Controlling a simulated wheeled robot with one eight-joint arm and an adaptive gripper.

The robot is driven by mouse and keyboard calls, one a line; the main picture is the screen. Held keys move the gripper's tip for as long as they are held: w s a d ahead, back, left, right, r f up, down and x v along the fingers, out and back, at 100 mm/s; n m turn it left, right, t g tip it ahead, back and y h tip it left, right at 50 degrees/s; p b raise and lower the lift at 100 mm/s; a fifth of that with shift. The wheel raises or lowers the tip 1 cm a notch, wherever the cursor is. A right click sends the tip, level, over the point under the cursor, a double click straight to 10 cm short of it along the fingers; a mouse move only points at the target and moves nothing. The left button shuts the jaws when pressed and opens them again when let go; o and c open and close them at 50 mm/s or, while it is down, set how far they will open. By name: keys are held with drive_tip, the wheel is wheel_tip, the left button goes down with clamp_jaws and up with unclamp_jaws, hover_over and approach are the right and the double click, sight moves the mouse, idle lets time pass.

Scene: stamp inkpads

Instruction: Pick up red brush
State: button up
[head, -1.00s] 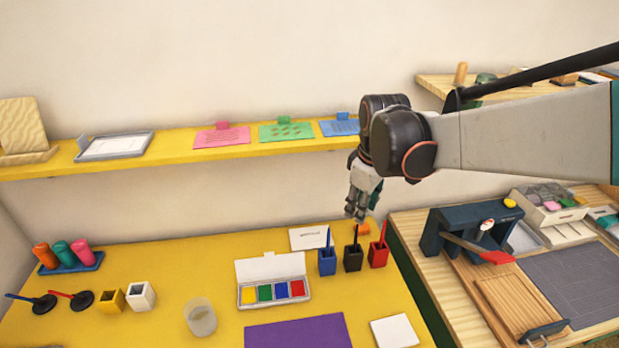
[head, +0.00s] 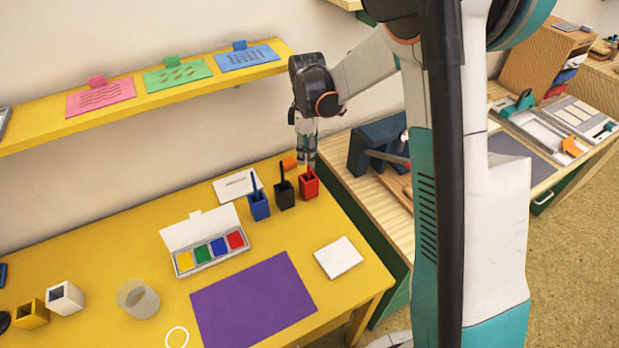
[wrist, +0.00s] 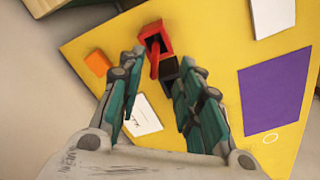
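The red brush (wrist: 154,62) stands in the red cup (wrist: 154,36), its handle leaning out toward my fingers in the wrist view. The red cup (head: 308,186) also shows in the head view at the far right of a row of cups on the yellow table; there my fingers hide most of the brush. My gripper (wrist: 161,62) is open and empty, with one finger on each side of the brush handle in the picture. In the head view, my gripper (head: 306,164) points down just above the red cup. Contact with the brush cannot be told.
A black cup (head: 285,196) with a black brush stands close beside the red cup, then a blue cup (head: 259,207) with a blue brush. An orange block (head: 289,163) and a white card (head: 236,187) lie behind. A paint box (head: 205,243) is at the left.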

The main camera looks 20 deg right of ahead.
sight(309, 174)
drive_tip(key=f+b, duration=0.1)
drive_tip(key=f, duration=0.1)
drive_tip(key=f+b, duration=0.1)
drive_tip(key=f, duration=0.2)
drive_tip(key=f+b, duration=0.1)
drive_tip(key=f, duration=0.1)
drive_tip(key=shift+w+d+f, duration=0.15)
drive_tip(key=shift+w+d, duration=0.1)
drive_tip(key=shift+w, duration=0.05)
clamp_jaws()
